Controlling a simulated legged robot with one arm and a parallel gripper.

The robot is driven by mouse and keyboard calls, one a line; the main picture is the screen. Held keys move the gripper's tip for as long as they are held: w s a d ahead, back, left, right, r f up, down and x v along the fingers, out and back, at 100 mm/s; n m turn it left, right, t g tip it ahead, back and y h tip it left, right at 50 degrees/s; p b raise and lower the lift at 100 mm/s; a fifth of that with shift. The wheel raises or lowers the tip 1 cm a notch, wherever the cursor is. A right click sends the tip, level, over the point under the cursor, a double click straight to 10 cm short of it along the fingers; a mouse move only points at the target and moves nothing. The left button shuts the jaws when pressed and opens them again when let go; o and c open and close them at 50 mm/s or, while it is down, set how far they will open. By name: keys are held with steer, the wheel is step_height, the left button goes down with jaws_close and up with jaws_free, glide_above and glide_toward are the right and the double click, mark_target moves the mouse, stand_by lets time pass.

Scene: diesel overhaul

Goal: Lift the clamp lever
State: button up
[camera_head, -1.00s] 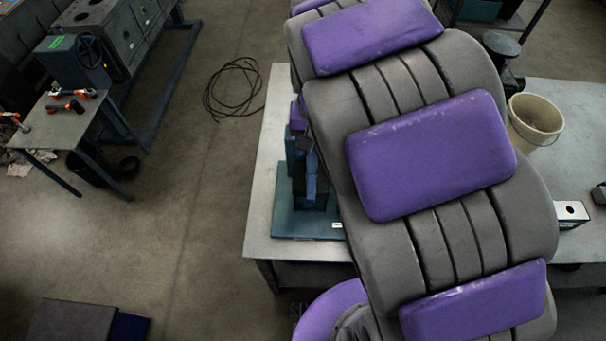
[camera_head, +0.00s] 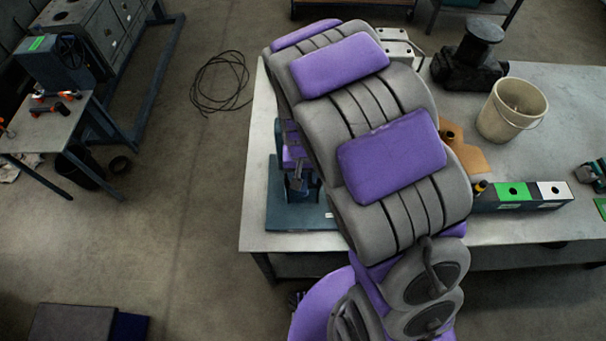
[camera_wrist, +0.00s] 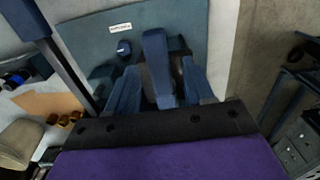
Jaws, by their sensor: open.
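A blue clamp fixture stands on a teal base plate (camera_head: 285,212) at the left side of the workbench, left of my arm. The plate, with a white label, also shows in the wrist view (camera_wrist: 85,45). In the wrist view a raised blue bar, seemingly the clamp lever (camera_wrist: 156,62), stands in the middle, just beyond the dark front edge of my gripper. Blue parts flank it on both sides; I cannot tell finger from fixture there. My gripper (camera_head: 298,184) is open, over the fixture and partly hidden by my arm. Contact with the lever cannot be seen.
On the bench stand a beige bucket (camera_head: 512,110), a dark machine part (camera_head: 468,65) and a row of boxes with green and white tops (camera_head: 515,193). A side table (camera_head: 40,130) with orange-handled tools is left. A cable coil (camera_head: 220,82) lies on clear floor.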

steer(key=shift+f, duration=0.65)
steer(key=shift+c, duration=0.2)
jaws_close()
